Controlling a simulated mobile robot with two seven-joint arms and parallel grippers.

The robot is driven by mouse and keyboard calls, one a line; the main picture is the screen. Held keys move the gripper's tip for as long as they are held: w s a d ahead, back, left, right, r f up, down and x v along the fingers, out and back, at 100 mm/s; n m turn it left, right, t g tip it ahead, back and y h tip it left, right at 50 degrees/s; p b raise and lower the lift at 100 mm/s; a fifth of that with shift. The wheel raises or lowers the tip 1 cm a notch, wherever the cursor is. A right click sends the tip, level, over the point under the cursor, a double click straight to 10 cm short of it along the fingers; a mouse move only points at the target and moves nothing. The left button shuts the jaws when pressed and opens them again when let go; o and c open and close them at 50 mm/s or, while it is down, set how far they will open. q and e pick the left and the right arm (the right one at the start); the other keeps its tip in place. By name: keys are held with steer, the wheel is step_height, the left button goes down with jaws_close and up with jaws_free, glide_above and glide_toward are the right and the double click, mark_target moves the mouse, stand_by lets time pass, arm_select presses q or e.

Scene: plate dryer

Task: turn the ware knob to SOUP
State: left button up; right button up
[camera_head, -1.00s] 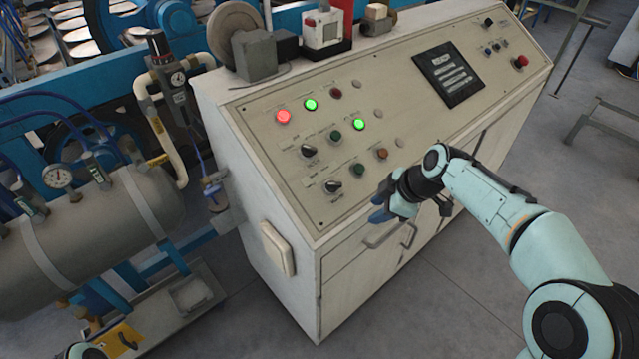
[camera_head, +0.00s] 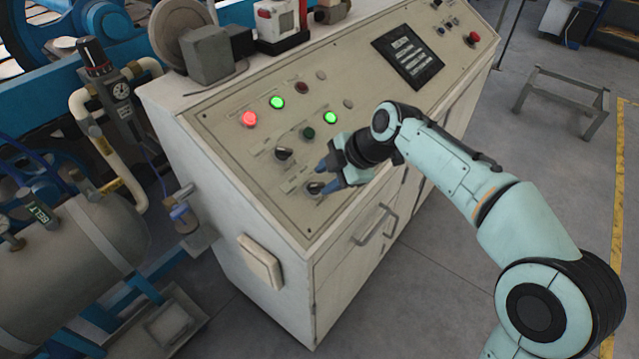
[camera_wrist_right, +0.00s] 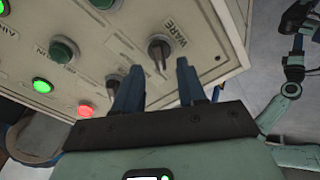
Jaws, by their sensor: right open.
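The ware knob (camera_head: 315,188) is a black rotary knob at the lower front of the cream control panel. In the right wrist view the knob (camera_wrist_right: 160,48) has the label WARE printed beside it. The words at its positions are too blurred to read. My right gripper (camera_head: 322,177) is open with its two blue fingers at the knob, partly over it in the head view. In the right wrist view the fingers (camera_wrist_right: 160,68) point at the knob, one to each side of it. I cannot tell whether they touch it. My left gripper is not in view.
A second black knob (camera_head: 284,153) sits just behind the ware knob. A red light (camera_head: 249,119), green lights (camera_head: 277,103) and a green button (camera_head: 308,132) are nearby. A dark screen (camera_head: 408,57) is farther right. A drawer handle (camera_head: 376,226) sticks out below the panel.

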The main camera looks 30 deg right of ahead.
mark_target(317, 185)
steer(key=shift+x, duration=1.8)
jaws_close()
